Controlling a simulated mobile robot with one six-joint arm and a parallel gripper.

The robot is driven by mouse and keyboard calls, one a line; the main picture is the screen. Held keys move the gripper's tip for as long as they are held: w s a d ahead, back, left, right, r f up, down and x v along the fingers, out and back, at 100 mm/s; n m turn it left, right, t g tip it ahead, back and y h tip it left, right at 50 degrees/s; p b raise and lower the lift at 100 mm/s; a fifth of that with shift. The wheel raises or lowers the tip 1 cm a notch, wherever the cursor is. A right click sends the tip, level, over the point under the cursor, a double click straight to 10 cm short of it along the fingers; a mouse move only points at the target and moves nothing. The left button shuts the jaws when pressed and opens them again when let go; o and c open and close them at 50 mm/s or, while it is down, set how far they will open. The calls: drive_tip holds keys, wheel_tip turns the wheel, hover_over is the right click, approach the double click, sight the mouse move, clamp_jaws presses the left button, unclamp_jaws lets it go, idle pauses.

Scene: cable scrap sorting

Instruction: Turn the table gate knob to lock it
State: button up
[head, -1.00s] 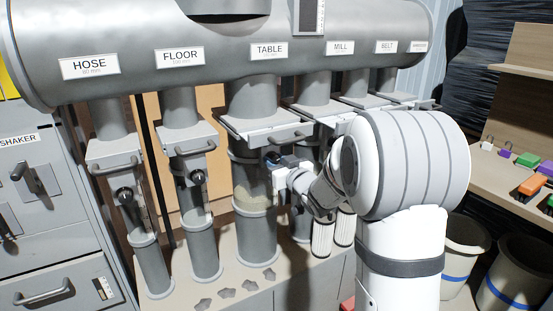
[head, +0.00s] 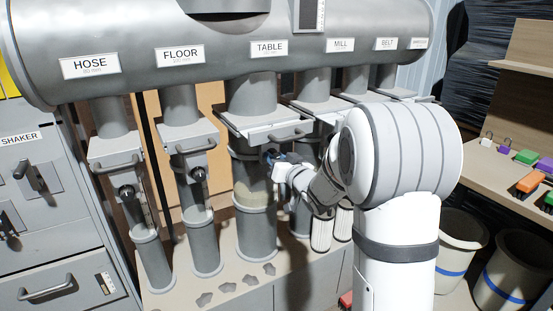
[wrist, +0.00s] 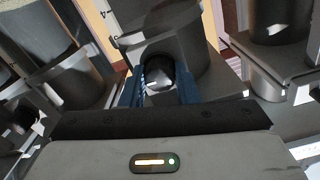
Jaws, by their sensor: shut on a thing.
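The table gate (head: 258,122) is a grey slide plate with a bar handle, under the pipe branch labelled TABLE (head: 269,48). My gripper (head: 269,156) is at the front of the pipe just below this gate. In the wrist view, its two blue fingers (wrist: 161,88) stand on either side of the dark round table gate knob (wrist: 158,72) and are shut on it. A small pale mark shows on the knob's face. In the head view the knob is mostly hidden by the gripper, and its exact turn angle cannot be told.
The floor gate knob (head: 198,173) and hose gate knob (head: 127,191) stick out from their pipes at left. Bins (head: 462,240) and a shelf with coloured blocks (head: 530,183) are at right.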

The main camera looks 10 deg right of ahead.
drive_tip(key=o, duration=1)
drive_tip(key=v, duration=0.8)
